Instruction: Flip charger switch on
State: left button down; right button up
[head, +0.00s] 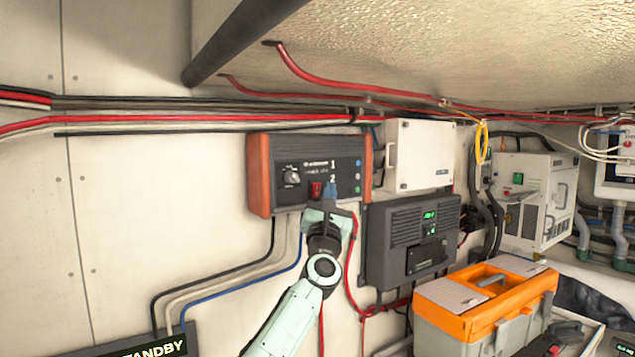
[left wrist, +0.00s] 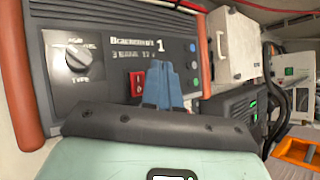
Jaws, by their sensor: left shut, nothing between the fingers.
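The charger (head: 262,178) is a dark grey box with orange-brown end caps, fixed to the white wall. It has a dial (head: 291,176) and a red rocker switch (head: 315,190) on its face. The switch also shows in the left wrist view (left wrist: 137,84), beside the fingers. My left gripper (head: 331,190) is shut and empty, its blue fingertips pointing at the panel just right of the switch. I cannot tell whether they touch the switch or panel. The fingers cover part of the face between the switch and the indicator lights (left wrist: 194,65). My right gripper is not in view.
A white box (head: 418,155) and a dark grey unit with green displays (head: 385,245) are mounted right of the charger. An orange and grey toolbox (head: 470,325) stands at the lower right. Cables run below the charger. The wall at left is mostly bare.

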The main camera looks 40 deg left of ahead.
aim_at(316, 190)
pick_arm(q)
jog(key=shift+w+a, duration=0.15)
jog(key=shift+a, duration=0.65)
dwell(1.4)
jog(key=shift+w+a+r, duration=0.1)
jog(key=shift+a, duration=0.3)
dwell(0.3)
jog(key=shift+w+a, duration=0.1)
jog(key=shift+a, duration=0.15)
jog(key=shift+d, duration=0.1)
